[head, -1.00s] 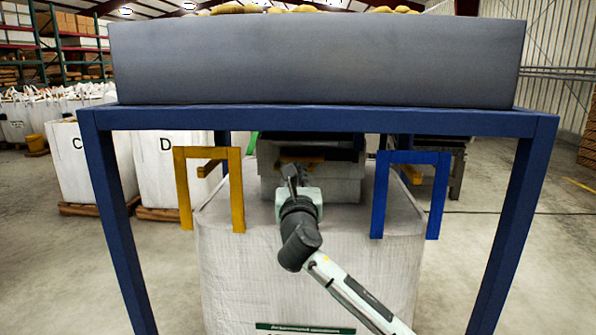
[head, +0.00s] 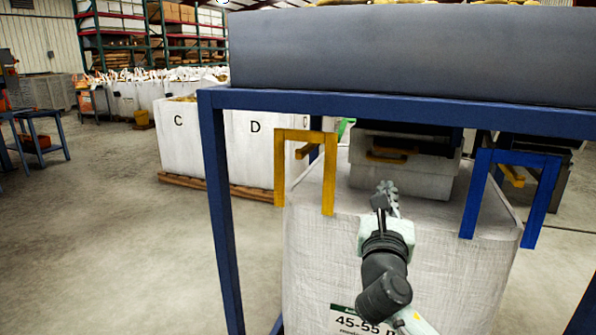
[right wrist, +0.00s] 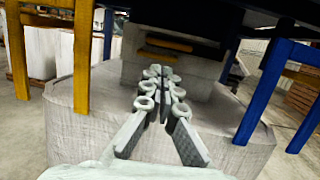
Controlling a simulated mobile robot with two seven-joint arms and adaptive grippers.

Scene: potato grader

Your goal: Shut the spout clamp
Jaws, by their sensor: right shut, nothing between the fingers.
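The spout (head: 440,180) is a pale grey box shape under the hopper, above the big white bag (head: 330,250). A yellow clamp bar (head: 391,155) runs across the spout's upper front, under a dark part. It also shows in the right wrist view (right wrist: 163,54). I cannot tell whether the clamp is fully shut. My right gripper (head: 388,188) is shut and empty. It stands in front of and below the yellow bar, apart from it in the picture. Its fingers (right wrist: 160,75) point at the spout in the right wrist view. My left gripper is not in view.
A blue frame (head: 218,200) carries the grey hopper (head: 420,50). A yellow bracket (head: 328,175) hangs left of the spout and a blue bracket (head: 477,195) right of it. Large white bags (head: 215,145) stand on pallets behind.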

